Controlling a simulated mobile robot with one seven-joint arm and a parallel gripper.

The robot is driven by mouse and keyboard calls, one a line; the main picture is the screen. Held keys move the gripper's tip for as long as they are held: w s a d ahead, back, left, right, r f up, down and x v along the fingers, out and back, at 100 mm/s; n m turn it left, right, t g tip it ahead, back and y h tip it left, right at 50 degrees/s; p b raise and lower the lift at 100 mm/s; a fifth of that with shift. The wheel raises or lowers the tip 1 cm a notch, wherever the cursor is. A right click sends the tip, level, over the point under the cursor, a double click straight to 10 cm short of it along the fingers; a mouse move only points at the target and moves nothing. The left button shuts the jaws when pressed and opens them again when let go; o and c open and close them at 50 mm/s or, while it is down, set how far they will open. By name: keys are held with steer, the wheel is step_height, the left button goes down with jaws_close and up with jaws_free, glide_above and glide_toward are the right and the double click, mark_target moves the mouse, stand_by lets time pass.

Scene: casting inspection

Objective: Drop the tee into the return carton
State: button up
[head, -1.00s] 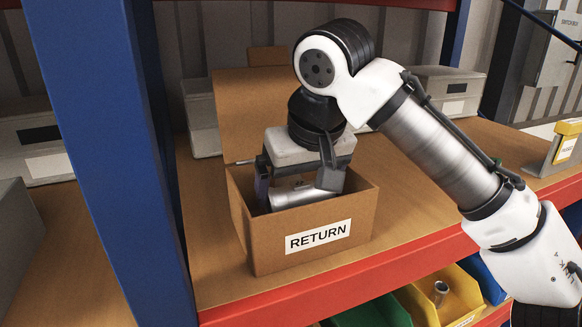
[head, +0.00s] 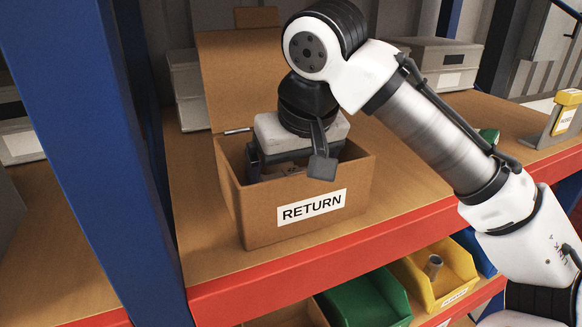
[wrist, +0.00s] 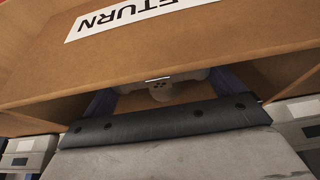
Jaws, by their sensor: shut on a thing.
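The return carton (head: 265,221) is an open brown cardboard box with a white RETURN label on its front wall and its flap raised at the back. It stands on the wooden shelf. My gripper (head: 290,171) reaches down into the carton from above, with its fingers below the rim level. In the wrist view my gripper (wrist: 163,95) is shut on the tee (wrist: 161,91), a grey metal pipe fitting showing a rounded part between the two fingers. In the head view the tee is almost wholly hidden by the front wall and gripper.
A blue upright post (head: 95,150) stands left of the carton. A red beam (head: 400,235) edges the shelf. Below are a green bin (head: 362,300) and a yellow bin (head: 440,275) holding a metal part. Grey boxes stand behind. The shelf right of the carton is largely clear.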

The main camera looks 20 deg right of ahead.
steer(key=o, duration=1.2)
steer(key=shift+o, duration=0.2)
steer(key=shift+r, duration=0.3)
steer(key=v, duration=0.8)
steer(key=shift+b, duration=0.45)
steer(key=shift+w, duration=0.1)
